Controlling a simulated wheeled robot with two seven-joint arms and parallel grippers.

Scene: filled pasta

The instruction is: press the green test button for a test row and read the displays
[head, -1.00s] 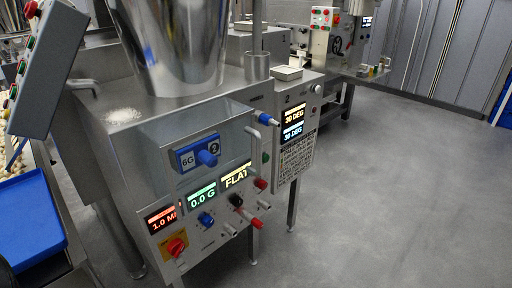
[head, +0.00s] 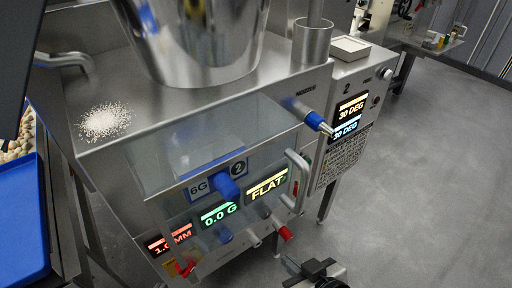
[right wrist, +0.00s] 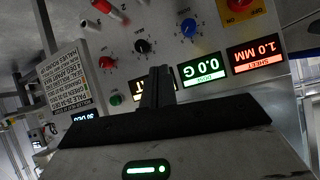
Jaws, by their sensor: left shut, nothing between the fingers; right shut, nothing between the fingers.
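The steel machine's front panel carries a red display (head: 170,239) reading 1.0 MM, a green display (head: 219,213) reading 0.0 G and a yellow display (head: 267,185) reading FLAT. The side display (head: 351,116) shows 30 DEG twice. A green button (right wrist: 115,99) shows in the right wrist view, low on the panel, which appears upside down there. My right gripper (head: 290,263) is in front of the panel at the lower right; its shut, empty fingers (right wrist: 157,84) cover part of the yellow display in the wrist view. They appear apart from the green button. My left gripper is out of view.
A clear guard box with a metal handle (head: 296,180) juts out above the panel. A blue-tipped lever (head: 316,121) sticks out at the right. A blue tray (head: 22,225) is at the left. Grey floor (head: 430,190) is open at the right.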

